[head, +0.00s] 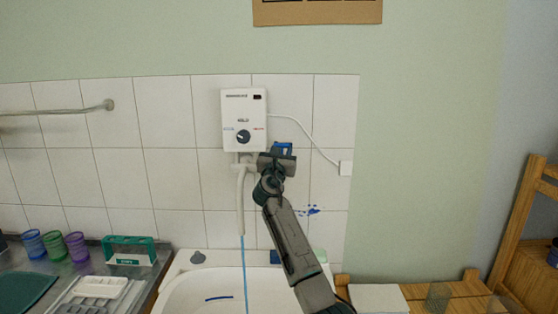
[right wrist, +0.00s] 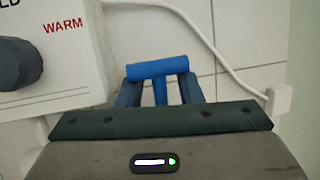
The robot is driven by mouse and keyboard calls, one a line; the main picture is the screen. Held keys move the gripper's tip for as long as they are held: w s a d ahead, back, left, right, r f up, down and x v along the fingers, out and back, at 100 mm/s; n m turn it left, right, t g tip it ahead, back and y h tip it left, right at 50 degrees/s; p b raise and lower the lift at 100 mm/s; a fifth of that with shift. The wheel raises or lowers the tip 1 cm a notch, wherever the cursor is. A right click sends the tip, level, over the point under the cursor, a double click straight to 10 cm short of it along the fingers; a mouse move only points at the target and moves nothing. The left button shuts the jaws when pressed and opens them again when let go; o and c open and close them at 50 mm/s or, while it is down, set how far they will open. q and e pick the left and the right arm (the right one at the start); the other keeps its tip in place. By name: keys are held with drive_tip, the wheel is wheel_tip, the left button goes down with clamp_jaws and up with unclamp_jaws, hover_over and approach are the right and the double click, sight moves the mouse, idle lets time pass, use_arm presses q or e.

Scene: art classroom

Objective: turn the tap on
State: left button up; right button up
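The tap's blue T-shaped handle (right wrist: 158,69) shows in the right wrist view, with its stem between the two fingers of my right gripper (right wrist: 160,92). The fingers stand apart, with gaps visible beside the stem. In the head view my right gripper (head: 282,150) is at the blue handle, just right of the white water heater (head: 236,112), and largely covers it. A pale spout pipe (head: 240,203) hangs below the heater. A thin blue stream of water (head: 243,262) runs from its end into the white sink (head: 199,289). My left gripper is not in view.
A white cable (head: 310,139) runs from the heater to a wall box (head: 345,168). Coloured cups (head: 55,244) and a green rack (head: 129,250) stand on the left counter. A wooden shelf (head: 528,217) stands at the right. The tiled wall is close behind the handle.

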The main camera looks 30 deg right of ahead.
drive_tip(key=b+v, duration=0.2)
drive_tip(key=v, duration=0.7)
drive_tip(key=shift+s+a+f, duration=0.2)
drive_tip(key=shift+s+a, duration=0.05)
drive_tip(key=shift+a, duration=0.05)
